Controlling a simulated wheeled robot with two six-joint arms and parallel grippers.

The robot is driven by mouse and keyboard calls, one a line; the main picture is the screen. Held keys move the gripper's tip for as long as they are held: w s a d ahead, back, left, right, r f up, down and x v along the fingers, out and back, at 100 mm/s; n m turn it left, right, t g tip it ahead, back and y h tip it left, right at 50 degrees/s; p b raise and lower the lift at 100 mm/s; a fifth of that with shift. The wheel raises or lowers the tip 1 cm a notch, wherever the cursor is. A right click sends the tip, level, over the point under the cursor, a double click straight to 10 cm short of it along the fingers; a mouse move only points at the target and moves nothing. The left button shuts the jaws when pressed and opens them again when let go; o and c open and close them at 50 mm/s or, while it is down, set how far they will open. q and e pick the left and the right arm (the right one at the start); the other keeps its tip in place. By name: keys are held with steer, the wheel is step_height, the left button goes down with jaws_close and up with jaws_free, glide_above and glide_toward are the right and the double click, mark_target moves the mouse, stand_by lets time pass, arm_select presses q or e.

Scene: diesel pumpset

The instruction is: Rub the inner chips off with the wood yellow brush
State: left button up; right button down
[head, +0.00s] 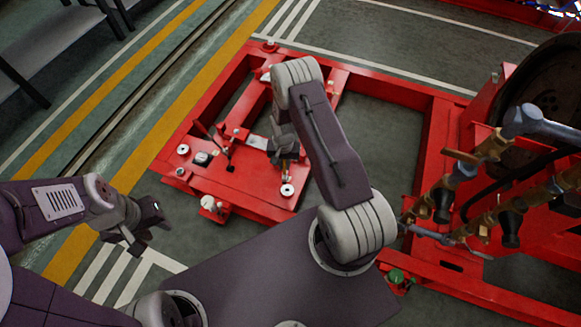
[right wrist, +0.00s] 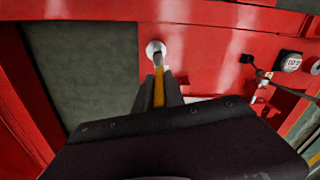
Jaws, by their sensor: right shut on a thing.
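My right gripper (right wrist: 158,88) is shut on the wood yellow brush (right wrist: 158,84), seen in the right wrist view. The brush's yellow handle lies between the fingers, and its greyish tip points at a round white-rimmed fitting (right wrist: 155,48) on the red frame. The tip overlaps the fitting's lower rim; I cannot tell whether it touches or enters it. In the head view my right gripper (head: 284,152) hangs just above the same fitting (head: 287,190). No chips can be made out. My left gripper (head: 140,226) is open and empty, left of the frame.
The red pumpset frame (head: 240,193) spreads across the floor, with small gauges and fittings (head: 202,158) on its left plate. Brass and dark pipes with valves (head: 470,165) and a large dark wheel (head: 545,85) stand at the right. The striped floor at left is clear.

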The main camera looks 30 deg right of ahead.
steer(key=w+a+b, duration=0.4)
steer(key=w+a, duration=0.2)
steer(key=w, duration=0.1)
stand_by(0.4)
